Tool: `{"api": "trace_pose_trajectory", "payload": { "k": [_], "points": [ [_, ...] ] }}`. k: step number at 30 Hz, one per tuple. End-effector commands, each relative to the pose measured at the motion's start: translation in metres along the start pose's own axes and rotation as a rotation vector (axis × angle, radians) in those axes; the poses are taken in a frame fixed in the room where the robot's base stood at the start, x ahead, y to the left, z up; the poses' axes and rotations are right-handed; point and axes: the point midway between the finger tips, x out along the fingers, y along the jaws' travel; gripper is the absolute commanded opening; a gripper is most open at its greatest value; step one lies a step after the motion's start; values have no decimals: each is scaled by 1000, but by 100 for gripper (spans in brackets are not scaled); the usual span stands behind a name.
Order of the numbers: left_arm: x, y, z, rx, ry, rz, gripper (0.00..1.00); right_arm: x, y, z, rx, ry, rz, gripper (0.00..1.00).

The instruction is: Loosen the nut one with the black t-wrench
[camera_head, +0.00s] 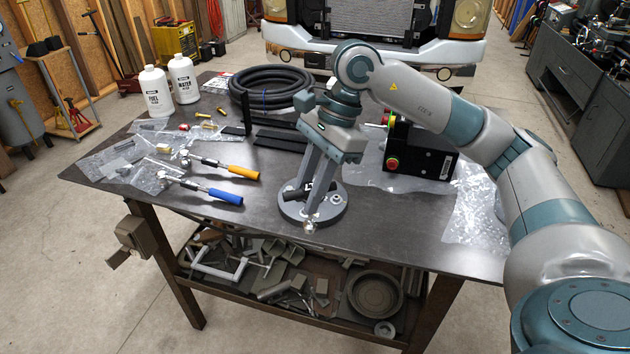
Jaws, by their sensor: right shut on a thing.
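My right gripper (314,191) reaches down from the right over the table, its long grey fingers above a round grey flange plate (289,209). It is shut on a short black tool (305,193), which looks like the black t-wrench; the fingers hide much of it. A small metal nut or socket (309,227) shows at the front rim of the plate, below the fingers. Another small nut (336,199) sits on the plate's right side. I cannot tell which is nut one, or whether the wrench is seated on a nut. My left gripper is not in view.
On the table (245,222) lie an orange-handled ratchet (243,171), a blue-handled ratchet (225,195) and plastic bags. A coiled black hose (262,82) and two white bottles (155,90) stand behind. A black box with buttons (425,155) is right of the gripper.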

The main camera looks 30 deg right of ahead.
Motion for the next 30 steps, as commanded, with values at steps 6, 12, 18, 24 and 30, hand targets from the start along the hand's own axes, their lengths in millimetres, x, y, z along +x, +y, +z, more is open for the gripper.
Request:
{"api": "trace_pose_trajectory", "payload": {
  "k": [6, 12, 18, 24, 30],
  "points": [
    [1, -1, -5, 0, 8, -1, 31, 20, 3, 7, -188, -3, 75, 0],
    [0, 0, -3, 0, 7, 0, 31, 49, 10, 15, -471, -9, 184, 0],
    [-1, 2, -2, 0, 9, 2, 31, 86, 23, 24, -870, -18, 339, 0],
    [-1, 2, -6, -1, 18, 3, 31, 113, 35, 27, -1219, -26, 475, 0],
    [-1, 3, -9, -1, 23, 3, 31, 127, 42, 27, -1406, -37, 553, 0]
  ]
}}
